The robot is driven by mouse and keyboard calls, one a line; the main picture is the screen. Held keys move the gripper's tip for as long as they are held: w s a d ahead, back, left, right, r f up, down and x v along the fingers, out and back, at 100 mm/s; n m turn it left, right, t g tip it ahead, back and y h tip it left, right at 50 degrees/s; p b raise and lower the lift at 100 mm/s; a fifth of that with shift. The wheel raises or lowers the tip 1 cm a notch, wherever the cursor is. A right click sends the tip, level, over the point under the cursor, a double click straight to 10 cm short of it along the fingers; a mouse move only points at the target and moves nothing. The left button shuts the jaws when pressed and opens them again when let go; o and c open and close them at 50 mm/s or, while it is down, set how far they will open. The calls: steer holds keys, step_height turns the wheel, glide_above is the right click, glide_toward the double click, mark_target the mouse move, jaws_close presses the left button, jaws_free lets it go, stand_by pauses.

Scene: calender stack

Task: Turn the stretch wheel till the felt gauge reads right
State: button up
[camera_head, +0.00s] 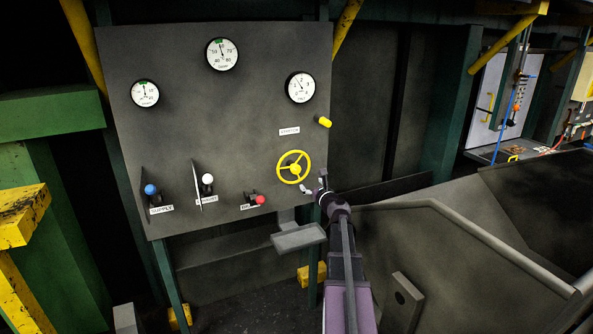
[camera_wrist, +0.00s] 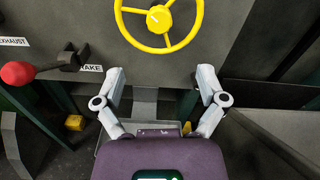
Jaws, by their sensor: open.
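The yellow three-spoke stretch wheel (camera_head: 293,167) is on the right part of a dark grey panel (camera_head: 225,130). In the wrist view the wheel (camera_wrist: 158,18) is at the top, its upper rim cut off. My gripper (camera_head: 314,189) is just below and right of the wheel in the head view. In the wrist view my gripper (camera_wrist: 161,80) has its fingers spread and empty, below the wheel's lower rim and apart from it. A round white gauge (camera_head: 300,87) is above the wheel, its needle pointing up-left. The gauge names are too small to read.
Two more gauges, one at left (camera_head: 145,93) and one at top (camera_head: 222,54), show green marks. Blue (camera_head: 150,189), white (camera_head: 207,179) and red (camera_head: 260,199) knobbed levers stand left of the wheel. A yellow knob (camera_head: 324,122) and a small tray (camera_head: 299,238) are nearby.

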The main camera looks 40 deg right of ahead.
mark_target(298, 169)
steer(key=shift+w, duration=0.1)
steer(key=x, duration=1.3)
steer(key=shift+w, duration=0.35)
steer(key=shift+r, duration=0.1)
jaws_close()
steer(key=shift+s+d, duration=0.1)
steer(key=shift+d, duration=0.3)
steer(key=shift+a, duration=0.25)
steer(key=shift+d, duration=0.1)
